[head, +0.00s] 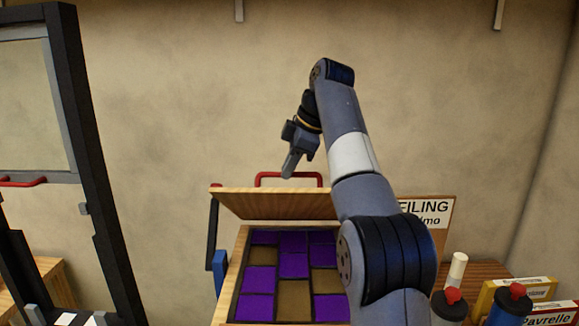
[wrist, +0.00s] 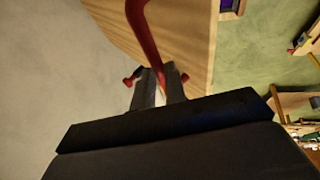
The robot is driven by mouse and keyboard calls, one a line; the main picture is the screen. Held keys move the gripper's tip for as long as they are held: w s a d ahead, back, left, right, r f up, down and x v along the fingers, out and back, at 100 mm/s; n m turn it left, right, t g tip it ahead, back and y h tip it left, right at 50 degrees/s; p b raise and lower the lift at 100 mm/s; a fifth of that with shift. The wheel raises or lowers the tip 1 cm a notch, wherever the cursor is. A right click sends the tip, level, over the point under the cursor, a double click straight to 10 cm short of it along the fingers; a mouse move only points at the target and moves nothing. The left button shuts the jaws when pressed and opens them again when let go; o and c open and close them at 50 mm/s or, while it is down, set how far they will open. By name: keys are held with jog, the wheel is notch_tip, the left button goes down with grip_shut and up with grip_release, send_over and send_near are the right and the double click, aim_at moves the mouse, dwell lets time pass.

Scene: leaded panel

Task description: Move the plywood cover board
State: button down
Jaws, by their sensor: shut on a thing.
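The plywood cover board (head: 265,205) shows at the back of the wooden-framed panel (head: 238,275) in the head view, raised and tilted. It has a red handle (head: 268,176). My gripper (head: 289,172) is shut on this handle, above the board. In the wrist view the fingers (wrist: 158,88) close around the red handle (wrist: 143,25), with the board (wrist: 195,45) behind. The panel lies uncovered, with purple and brown panes between dark lines. My arm hides its right side, and I cannot tell whether the board touches the frame.
Red-capped bottles (head: 508,306) and boxes (head: 530,288) are at the lower right. A blue object (head: 219,270) is left of the panel. A dark-framed door or window (head: 85,150) stands far left. The wall behind is plain.

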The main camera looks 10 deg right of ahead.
jog(key=shift+w+d+f, duration=0.15)
jog(key=shift+w+f, duration=0.1)
jog(key=shift+f, duration=0.15)
jog(key=c, duration=1.8)
grip_release()
jog(key=shift+c, duration=0.2)
jog(key=shift+o, duration=1.4)
jog(key=shift+w+d+f, duration=0.1)
jog(key=shift+w+f, duration=0.05)
jog(key=shift+w, duration=0.25)
jog(key=shift+o, duration=0.5)
jog(key=shift+s, duration=0.1)
jog(key=shift+r, duration=0.3)
jog(key=shift+s+r, duration=0.1)
jog(key=shift+r, duration=0.1)
jog(key=s+d+b, duration=0.1)
jog(key=s+d, duration=0.1)
jog(key=d, duration=0.1)
jog(key=s+d+b, duration=0.1)
jog(key=s+d, duration=0.4)
jog(key=d, duration=0.1)
jog(key=shift+s+d+r+b, duration=0.15)
jog(key=shift+s+d+b, duration=0.15)
jog(key=shift+b, duration=0.1)
